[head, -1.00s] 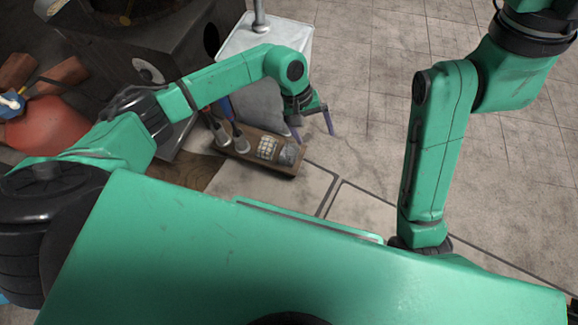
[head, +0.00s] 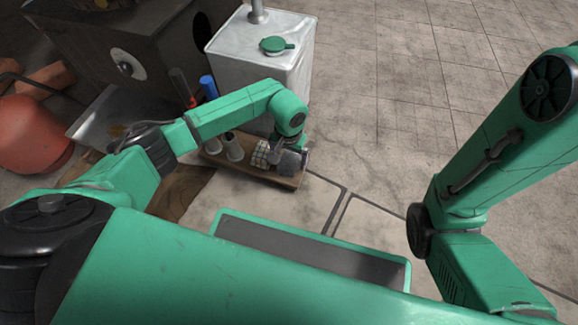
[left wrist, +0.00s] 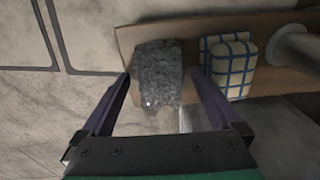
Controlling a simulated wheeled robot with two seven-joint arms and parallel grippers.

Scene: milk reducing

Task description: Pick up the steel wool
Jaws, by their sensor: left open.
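The steel wool (head: 288,163) is a grey, rough block at the right end of a wooden board in the head view. In the left wrist view the steel wool (left wrist: 158,74) lies ahead, between the lines of my two fingers. My left gripper (left wrist: 160,84) is open, with one finger on either side of the steel wool's near part; I cannot tell whether they touch it. In the head view my left gripper (head: 291,150) is over the board's right end and partly hides the steel wool. My right gripper is out of view.
A blue-checked sponge (left wrist: 228,62) lies right beside the steel wool on the wooden board (head: 240,171). Light cylinders (head: 233,148) stand farther left on it. A white metal canister (head: 270,55) stands behind. A green-rimmed tray (head: 310,238) is in front. Floor at right is clear.

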